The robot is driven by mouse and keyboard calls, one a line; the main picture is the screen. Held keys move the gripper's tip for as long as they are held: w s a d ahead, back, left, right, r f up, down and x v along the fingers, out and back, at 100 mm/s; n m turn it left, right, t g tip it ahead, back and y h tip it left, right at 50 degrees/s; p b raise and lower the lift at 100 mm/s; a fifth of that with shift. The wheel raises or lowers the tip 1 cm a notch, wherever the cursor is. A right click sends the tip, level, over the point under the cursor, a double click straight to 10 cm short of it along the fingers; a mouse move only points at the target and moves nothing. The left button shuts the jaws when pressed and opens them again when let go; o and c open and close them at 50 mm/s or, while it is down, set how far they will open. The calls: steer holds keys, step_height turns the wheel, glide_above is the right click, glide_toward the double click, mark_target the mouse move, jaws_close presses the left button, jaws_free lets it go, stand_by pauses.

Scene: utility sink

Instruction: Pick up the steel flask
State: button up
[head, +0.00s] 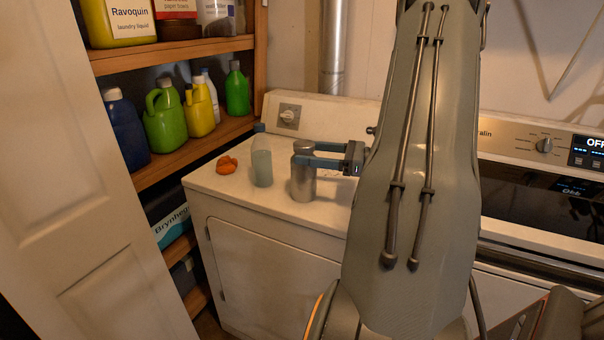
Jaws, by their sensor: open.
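The steel flask (303,184) stands upright on top of the white dryer-like machine (216,187), right of a pale translucent bottle. My gripper (303,154) reaches in from the right at the height of the flask's upper part. Its blue-grey fingers are open and appear to lie on either side of the flask's neck. I cannot tell whether they touch it. My arm hides part of the machine top to the right.
A pale bluish bottle (262,168) stands close left of the flask, and a small orange object (227,165) lies farther left. Wooden shelves (190,148) with detergent bottles stand at the left, beside a white door (80,200). A control panel (540,146) is at the right.

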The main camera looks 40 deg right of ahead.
steer(key=p+x, duration=0.2)
steer(key=x, duration=0.4)
steer(key=shift+r, duration=0.1)
jaws_close()
